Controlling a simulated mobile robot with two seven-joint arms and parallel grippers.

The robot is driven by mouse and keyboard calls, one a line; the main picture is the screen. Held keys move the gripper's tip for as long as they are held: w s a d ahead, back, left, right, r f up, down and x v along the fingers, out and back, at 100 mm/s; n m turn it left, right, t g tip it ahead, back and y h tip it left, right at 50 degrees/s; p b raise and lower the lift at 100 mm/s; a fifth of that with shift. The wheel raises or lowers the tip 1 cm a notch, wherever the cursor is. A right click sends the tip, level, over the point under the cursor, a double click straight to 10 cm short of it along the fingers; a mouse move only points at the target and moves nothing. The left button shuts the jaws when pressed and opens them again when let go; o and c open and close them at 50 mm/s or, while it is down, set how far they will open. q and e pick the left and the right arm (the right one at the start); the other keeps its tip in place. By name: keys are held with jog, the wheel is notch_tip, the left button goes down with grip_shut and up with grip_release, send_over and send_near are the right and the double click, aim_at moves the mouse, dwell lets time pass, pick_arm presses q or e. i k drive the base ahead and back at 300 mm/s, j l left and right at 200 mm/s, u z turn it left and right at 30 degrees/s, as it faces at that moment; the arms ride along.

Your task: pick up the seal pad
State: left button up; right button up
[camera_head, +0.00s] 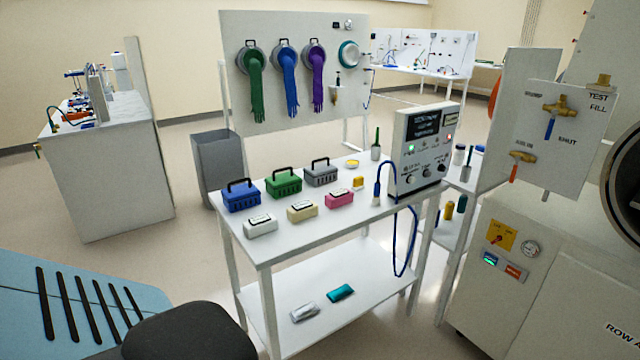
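No thing in view is labelled as the seal pad, and I cannot tell for sure which one it is. On the white table (252,244), a small yellow block (358,183) stands near the blue-corded tester (418,148). A shallow round dish with a yellow top (352,163) sits behind it. On the lower shelf lie a silver packet (304,312) and a teal packet (340,293), apart from each other. Neither of my grippers shows in the head view.
Blue (241,197), green (283,184) and grey (320,174) handled boxes stand behind white (260,225), cream (302,212) and pink (339,200) boxes. A grey bin (216,165) stands left of the table. A valve cabinet (530,270) stands right. Open floor lies left.

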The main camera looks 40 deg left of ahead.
aim_at(357, 181)
jog(key=u, duration=1.2)
